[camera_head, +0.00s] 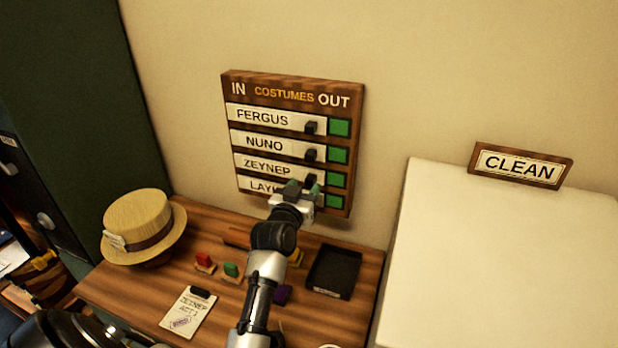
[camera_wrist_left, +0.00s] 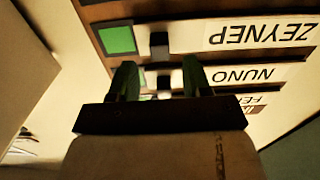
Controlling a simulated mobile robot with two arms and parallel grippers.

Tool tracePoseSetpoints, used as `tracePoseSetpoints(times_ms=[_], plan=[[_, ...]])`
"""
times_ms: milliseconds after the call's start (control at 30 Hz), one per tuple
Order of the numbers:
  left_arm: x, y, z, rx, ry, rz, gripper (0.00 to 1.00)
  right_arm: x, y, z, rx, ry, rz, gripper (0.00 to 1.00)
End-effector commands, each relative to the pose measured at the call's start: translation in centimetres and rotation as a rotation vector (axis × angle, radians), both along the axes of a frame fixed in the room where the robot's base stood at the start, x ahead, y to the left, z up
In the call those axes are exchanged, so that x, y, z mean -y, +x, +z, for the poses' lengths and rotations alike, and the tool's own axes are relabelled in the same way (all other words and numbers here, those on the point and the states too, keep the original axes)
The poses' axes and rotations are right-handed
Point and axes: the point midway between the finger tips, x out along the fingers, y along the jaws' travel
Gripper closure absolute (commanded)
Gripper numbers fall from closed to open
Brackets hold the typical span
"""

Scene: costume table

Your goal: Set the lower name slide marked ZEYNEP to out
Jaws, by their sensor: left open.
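The board (camera_head: 290,76) on the wall is headed IN at left, COSTUMES, and OUT at right. Its ZEYNEP slide (camera_head: 266,165) is third from the top and sits toward IN, with a green square (camera_head: 337,180) bare at its right. The slide also shows upside down in the left wrist view (camera_wrist_left: 262,33), with its dark knob (camera_wrist_left: 159,44). My right gripper is out of view.
The FERGUS (camera_head: 262,117), NUNO (camera_head: 265,145) and partly hidden LAY... (camera_head: 259,186) slides are close neighbours. A CLEAN sign (camera_head: 520,166) stands at right.

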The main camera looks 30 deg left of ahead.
Motion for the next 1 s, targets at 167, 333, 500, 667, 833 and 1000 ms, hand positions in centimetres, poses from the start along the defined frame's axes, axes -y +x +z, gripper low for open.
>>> tracePoseSetpoints(times_ms=[167, 333, 500, 667, 833, 1000], plan=[[-0.6, 2.3, 0.2, 0.001, 0.001, 0.000, 0.51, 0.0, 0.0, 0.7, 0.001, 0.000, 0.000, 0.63], [-0.8, 3.2, 0.1, 0.001, 0.001, 0.001, 0.51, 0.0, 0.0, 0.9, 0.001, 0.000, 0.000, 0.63], [-0.8, 3.3, 0.0, 0.001, 0.002, 0.001, 0.51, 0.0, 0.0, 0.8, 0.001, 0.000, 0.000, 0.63], [-0.8, 3.3, 0.0, 0.001, 0.002, 0.001, 0.60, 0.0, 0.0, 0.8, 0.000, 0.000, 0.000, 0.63], [-0.8, 3.3, 0.0, 0.001, 0.001, 0.001, 0.86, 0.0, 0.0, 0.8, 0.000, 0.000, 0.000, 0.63], [-0.8, 3.3, 0.0, 0.001, 0.001, 0.001, 1.00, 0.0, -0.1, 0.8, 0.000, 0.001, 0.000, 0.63]])
